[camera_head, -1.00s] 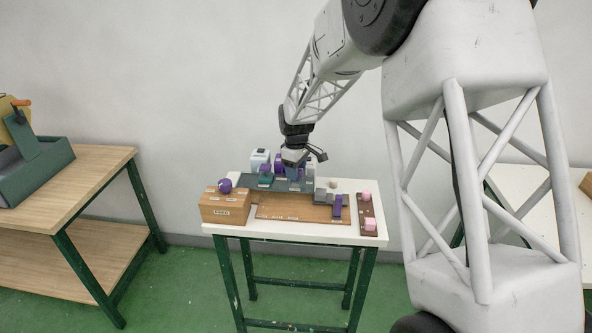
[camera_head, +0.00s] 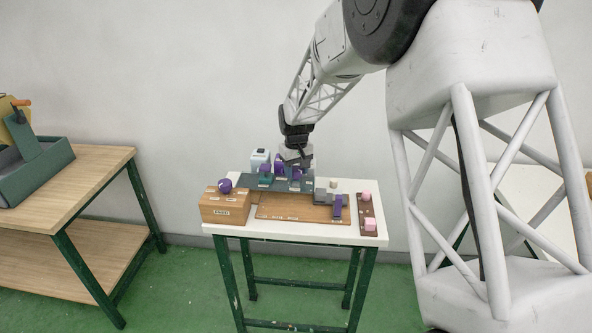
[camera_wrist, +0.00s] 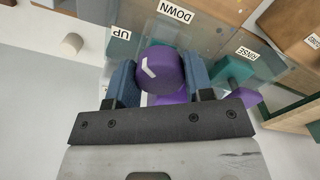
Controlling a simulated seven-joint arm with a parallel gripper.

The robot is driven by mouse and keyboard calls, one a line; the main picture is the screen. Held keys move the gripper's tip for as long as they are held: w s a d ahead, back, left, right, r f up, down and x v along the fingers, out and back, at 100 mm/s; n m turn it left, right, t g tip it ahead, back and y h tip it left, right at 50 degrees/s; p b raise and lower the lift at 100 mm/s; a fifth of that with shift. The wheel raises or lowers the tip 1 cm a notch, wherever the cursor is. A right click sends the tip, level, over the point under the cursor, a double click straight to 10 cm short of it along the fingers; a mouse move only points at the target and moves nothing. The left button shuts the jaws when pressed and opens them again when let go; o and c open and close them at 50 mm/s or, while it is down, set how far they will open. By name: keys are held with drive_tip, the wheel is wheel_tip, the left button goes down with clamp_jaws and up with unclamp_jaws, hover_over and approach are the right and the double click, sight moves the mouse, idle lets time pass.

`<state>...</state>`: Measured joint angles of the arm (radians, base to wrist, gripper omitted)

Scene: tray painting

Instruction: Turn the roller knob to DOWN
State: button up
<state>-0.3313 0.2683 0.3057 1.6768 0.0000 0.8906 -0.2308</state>
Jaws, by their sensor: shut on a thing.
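In the wrist view, the roller knob (camera_wrist: 160,72) is a round purple knob with a white mark on its face. The mark is on the side toward the UP label (camera_wrist: 121,33); whether it lines up exactly with a label I cannot tell. The DOWN label (camera_wrist: 175,11) is beyond the knob, upside down in this view. My gripper (camera_wrist: 160,78) is shut on the knob, one blue finger on each side. In the head view my gripper (camera_head: 299,172) is at the back of the grey-green panel (camera_head: 262,183), and it largely hides the knob there.
The RINSE label (camera_wrist: 247,53) lies beside a teal part (camera_wrist: 233,70) near my right finger. In the head view a wooden box (camera_head: 224,211) stands at the front left of the white table.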

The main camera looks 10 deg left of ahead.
sight(296, 169)
drive_tip(key=m, duration=0.5)
drive_tip(key=shift+m, duration=0.3)
drive_tip(key=m, duration=0.5)
idle(0.4)
drive_tip(key=o, duration=0.9)
drive_tip(key=shift+r, duration=3.95)
